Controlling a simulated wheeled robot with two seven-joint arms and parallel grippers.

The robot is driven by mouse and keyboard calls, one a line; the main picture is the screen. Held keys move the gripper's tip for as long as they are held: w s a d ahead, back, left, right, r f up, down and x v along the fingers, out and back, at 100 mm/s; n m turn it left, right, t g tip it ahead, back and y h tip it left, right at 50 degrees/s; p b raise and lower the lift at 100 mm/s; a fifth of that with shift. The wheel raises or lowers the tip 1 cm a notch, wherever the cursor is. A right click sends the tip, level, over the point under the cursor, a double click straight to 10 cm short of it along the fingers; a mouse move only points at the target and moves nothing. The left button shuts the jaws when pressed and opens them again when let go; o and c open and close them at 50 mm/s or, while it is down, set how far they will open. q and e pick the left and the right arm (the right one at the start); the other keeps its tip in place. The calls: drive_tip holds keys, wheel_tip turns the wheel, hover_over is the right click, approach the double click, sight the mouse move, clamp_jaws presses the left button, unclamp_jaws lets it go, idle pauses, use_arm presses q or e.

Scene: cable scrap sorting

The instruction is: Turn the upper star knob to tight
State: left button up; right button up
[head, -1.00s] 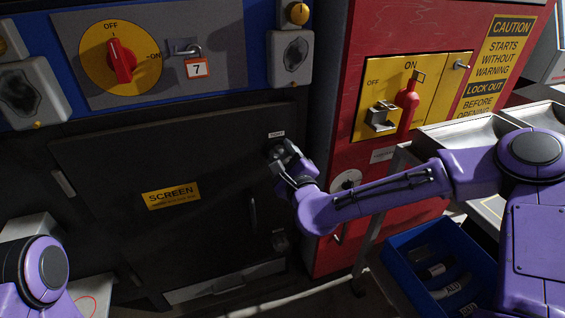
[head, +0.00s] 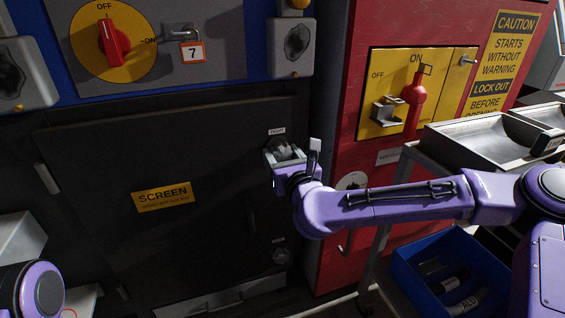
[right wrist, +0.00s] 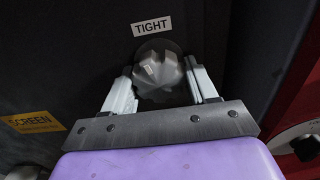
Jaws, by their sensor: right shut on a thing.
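The upper star knob (head: 284,149) is a grey lobed knob at the upper right of the dark screen door (head: 95,235), under a small white TIGHT label (head: 277,131). In the right wrist view the knob (right wrist: 157,72) sits between the two pale fingers, with the TIGHT label (right wrist: 151,26) just above it. My right gripper (head: 288,154) is shut on this knob, and its fingers and wrist hide part of it in the head view. My left gripper is out of view; only part of my left arm shows at the lower left.
The lower star knob (head: 281,256) is below on the same door. A red cabinet (head: 352,100) with a yellow switch plate (head: 379,62) stands close to the right. A metal tray (head: 470,145) and a blue bin (head: 405,270) are at the right.

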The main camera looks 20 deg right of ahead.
drive_tip(key=shift+f+m+b, duration=0.2)
drive_tip(key=shift+m+b, duration=0.15)
drive_tip(key=shift+m, duration=0.25)
drive_tip(key=o, duration=1)
drive_tip(key=shift+r, duration=0.1)
drive_tip(key=s, duration=0.7)
drive_tip(key=shift+s, duration=0.2)
